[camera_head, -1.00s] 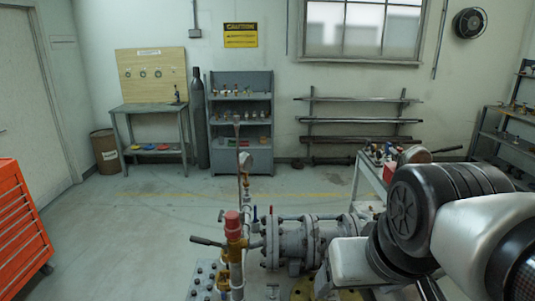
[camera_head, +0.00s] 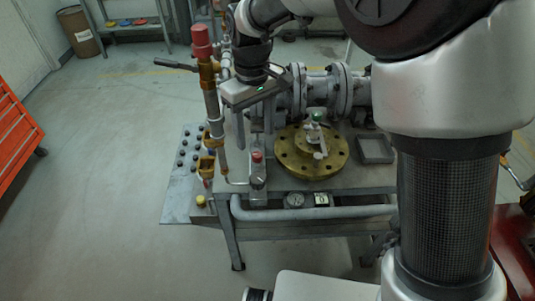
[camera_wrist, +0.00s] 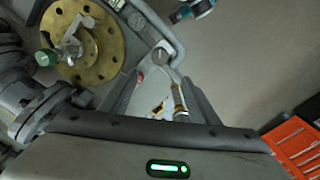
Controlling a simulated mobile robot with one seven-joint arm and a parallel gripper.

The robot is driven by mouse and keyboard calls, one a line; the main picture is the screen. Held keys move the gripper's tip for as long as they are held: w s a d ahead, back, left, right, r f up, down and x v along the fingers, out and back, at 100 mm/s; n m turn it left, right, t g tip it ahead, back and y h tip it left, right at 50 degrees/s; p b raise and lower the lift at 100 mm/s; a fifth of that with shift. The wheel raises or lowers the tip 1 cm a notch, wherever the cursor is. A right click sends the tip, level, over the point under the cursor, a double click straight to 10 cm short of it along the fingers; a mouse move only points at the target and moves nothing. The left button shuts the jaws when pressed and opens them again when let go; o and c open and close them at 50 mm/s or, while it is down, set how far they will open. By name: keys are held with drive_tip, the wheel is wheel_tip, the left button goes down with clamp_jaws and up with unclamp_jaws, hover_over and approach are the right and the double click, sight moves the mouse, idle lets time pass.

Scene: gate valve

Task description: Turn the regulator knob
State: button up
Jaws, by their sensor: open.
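A small upright fitting with a red top (camera_head: 257,157) and a grey body (camera_head: 258,187) stands at the front of the valve bench in the head view; it looks like the regulator knob, though I cannot be certain. My gripper (camera_head: 254,138) points down just above it, fingers apart, with nothing visible between them. I cannot tell whether the fingertips touch the knob. In the wrist view, the bottom is filled by my gripper's body, and the knob is not clearly identifiable there.
A taller pipe with a red cap (camera_head: 202,42) rises close left of my gripper. A brass flange (camera_head: 311,152) with a green-topped handle lies to the right. Open floor lies left; an orange cabinet (camera_head: 12,130) stands beyond.

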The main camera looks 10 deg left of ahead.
sight(257, 177)
wheel_tip(257, 177, down, 17)
drive_tip(key=shift+r+b, duration=0.2)
drive_tip(key=shift+b, duration=0.5)
drive_tip(key=c, duration=1.1)
drive_tip(key=shift+o, duration=0.2)
